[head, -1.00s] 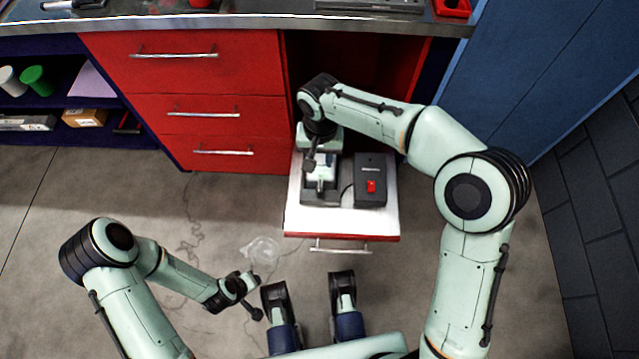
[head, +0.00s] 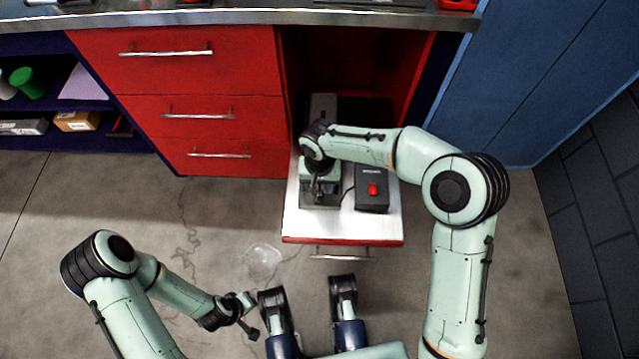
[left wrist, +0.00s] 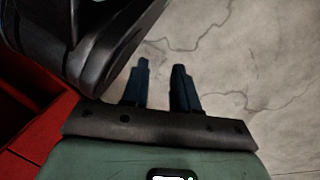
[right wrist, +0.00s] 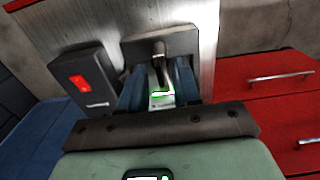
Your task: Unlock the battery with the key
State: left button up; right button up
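A dark grey unit with an upright black piece (right wrist: 159,55) stands on the white drawer tray. The same unit (head: 318,200) shows in the head view, partly hidden under my right gripper. A small green-lit spot (right wrist: 162,97) shows between the right fingers. My right gripper (right wrist: 160,80) is over this unit, its blue fingers apart on either side of the black piece; contact cannot be made out. I cannot tell the key and the battery apart for sure. My left gripper (left wrist: 160,75) is open and empty above the floor, away from the drawer.
A black box with a red switch (head: 373,189) sits right of the unit in the head view. The white drawer (head: 345,226) is pulled out below the open red cabinet. Closed red drawers (head: 215,135) are left, a blue cabinet (head: 540,80) right.

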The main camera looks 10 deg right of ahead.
grip_shut()
pick_arm(q)
jog(key=shift+r, duration=0.1)
pick_arm(e)
jog(key=shift+r+n+p, duration=0.1)
jog(key=shift+n+p, duration=0.4)
jog(key=shift+n, duration=0.6)
pick_arm(q)
jog(key=w+r+t+p, duration=0.2)
jog(key=w+r, duration=0.3)
pick_arm(e)
jog(key=n, duration=0.4)
jog(key=n+p, duration=0.1)
jog(key=n, duration=0.4)
jog(key=shift+n, duration=0.4)
pick_arm(q)
jog(key=shift+m+g+h, duration=0.3)
jog(key=shift+g, duration=0.5)
jog(key=s+d, duration=0.1)
jog(key=s+d+r+p, duration=0.1)
jog(key=s, duration=0.1)
jog(key=s+d+r, duration=0.1)
jog(key=shift+s+r, duration=0.2)
jog(key=shift+s, duration=0.05)
pick_arm(e)
jog(key=n, duration=0.5)
pick_arm(q)
jog(key=shift+s, duration=0.1)
pick_arm(e)
jog(key=shift+n, duration=0.4)
